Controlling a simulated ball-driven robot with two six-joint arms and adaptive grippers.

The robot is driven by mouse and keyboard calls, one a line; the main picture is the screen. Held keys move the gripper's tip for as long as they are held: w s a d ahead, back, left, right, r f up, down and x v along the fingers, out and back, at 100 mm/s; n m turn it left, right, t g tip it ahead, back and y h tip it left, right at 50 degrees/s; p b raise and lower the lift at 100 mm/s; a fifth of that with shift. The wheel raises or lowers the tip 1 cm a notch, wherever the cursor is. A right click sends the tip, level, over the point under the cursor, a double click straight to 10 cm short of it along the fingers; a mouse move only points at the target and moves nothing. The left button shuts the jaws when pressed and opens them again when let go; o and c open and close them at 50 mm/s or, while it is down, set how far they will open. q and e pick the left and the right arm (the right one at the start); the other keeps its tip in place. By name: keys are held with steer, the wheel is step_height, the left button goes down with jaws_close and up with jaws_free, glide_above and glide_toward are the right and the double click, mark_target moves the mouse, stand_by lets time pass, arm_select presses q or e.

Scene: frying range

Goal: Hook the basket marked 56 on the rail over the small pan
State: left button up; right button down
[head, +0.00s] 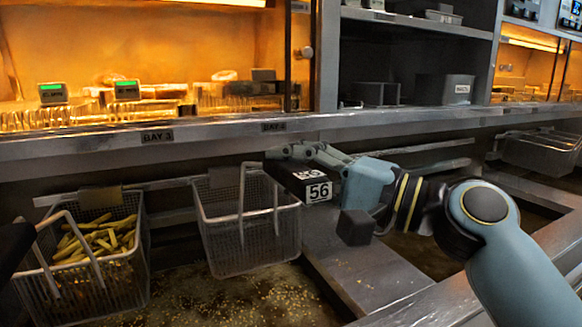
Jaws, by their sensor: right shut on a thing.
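The basket marked 56 (250,235) is an empty wire basket, hanging roughly upright over a pan of dark oil with floating crumbs (230,300). Its black handle end carries the white 56 label (318,192). My right gripper (298,165) is shut on that handle. A rail (170,184) runs along the back of this pan, behind the basket; I cannot tell whether the basket's hook sits on it. Another oil pan (415,255) lies right of a metal divider, partly hidden by my right arm, with its own rail (430,167). I cannot tell which pan is the small one. My left gripper is not in view.
A basket of fries (100,265) hangs close on the left, with a dark handle end at the picture's edge. Another wire basket (545,150) is at far right. The metal divider (350,265) separates the pans. A ledge with bay labels (157,137) runs above the rails.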

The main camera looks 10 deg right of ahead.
steer(key=shift+f+b, duration=0.5)
steer(key=shift+f, duration=0.1)
stand_by(0.4)
steer(key=c, duration=1)
jaws_free()
steer(key=v, duration=1.2)
